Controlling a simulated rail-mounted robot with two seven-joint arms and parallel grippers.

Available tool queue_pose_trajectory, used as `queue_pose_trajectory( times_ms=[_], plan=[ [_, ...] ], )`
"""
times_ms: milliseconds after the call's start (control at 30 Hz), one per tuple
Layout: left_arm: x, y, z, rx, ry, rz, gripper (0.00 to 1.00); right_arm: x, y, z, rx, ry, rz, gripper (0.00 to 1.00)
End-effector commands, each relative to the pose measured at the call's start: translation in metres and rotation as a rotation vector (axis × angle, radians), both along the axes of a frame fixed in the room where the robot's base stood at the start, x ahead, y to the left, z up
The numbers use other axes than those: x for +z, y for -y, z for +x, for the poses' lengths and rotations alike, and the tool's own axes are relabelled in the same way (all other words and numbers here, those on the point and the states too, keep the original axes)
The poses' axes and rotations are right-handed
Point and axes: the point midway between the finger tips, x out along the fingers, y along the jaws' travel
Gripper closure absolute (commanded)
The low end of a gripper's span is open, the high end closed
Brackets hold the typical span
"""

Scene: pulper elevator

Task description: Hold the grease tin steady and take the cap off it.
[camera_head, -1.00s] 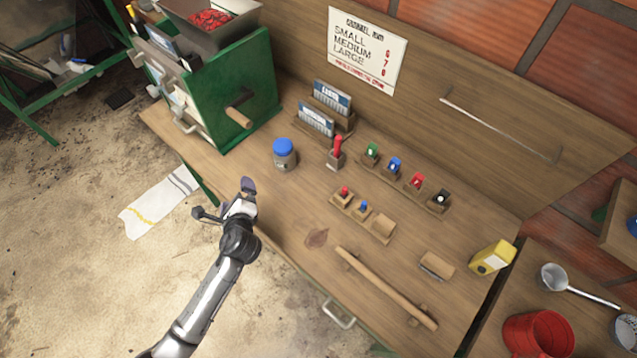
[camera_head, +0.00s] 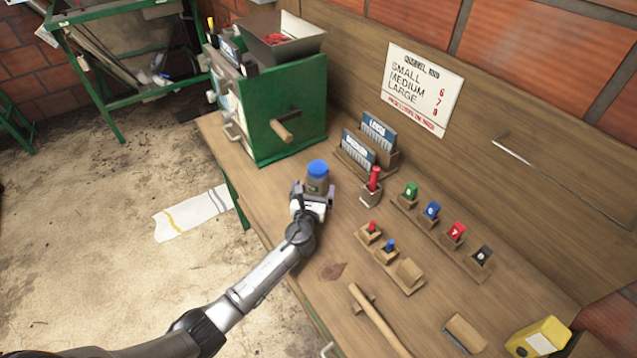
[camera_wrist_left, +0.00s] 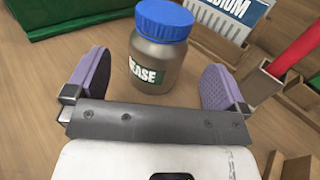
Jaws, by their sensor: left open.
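The grease tin (camera_head: 317,183) stands upright on the wooden bench, a grey jar with its blue cap (camera_head: 318,168) on top. It also shows in the left wrist view (camera_wrist_left: 158,60), with part of a dark "GREASE" label facing me. My left gripper (camera_head: 313,194) is at the near side of the tin. In the left wrist view its two purple-padded fingers (camera_wrist_left: 158,82) are open, one on each side of the tin's near part, with gaps to both sides. My right gripper does not show in these views.
A green machine (camera_head: 270,115) with a wooden-handled crank stands behind and left of the tin. Close to its right are a card holder (camera_head: 362,160) and a red-handled tool in a block (camera_head: 372,187). Small wooden holders (camera_head: 390,258) with coloured pieces lie further right.

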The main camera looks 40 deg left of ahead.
Motion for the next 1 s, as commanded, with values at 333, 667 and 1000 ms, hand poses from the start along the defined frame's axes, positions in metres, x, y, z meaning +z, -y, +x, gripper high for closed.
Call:
queue_pose_trajectory(
  times_ms=[333, 667, 1000],
  plan=[
    [-0.002, -0.01, 0.019, 0.001, 0.001, -0.002, 0.0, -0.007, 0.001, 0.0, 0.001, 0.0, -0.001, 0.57],
    [-0.005, -0.029, 0.054, 0.001, 0.001, -0.003, 0.0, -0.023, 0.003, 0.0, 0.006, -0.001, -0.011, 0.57],
    [-0.004, -0.032, 0.06, 0.0, -0.001, -0.003, 0.0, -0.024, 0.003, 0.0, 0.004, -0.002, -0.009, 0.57]
  ],
)
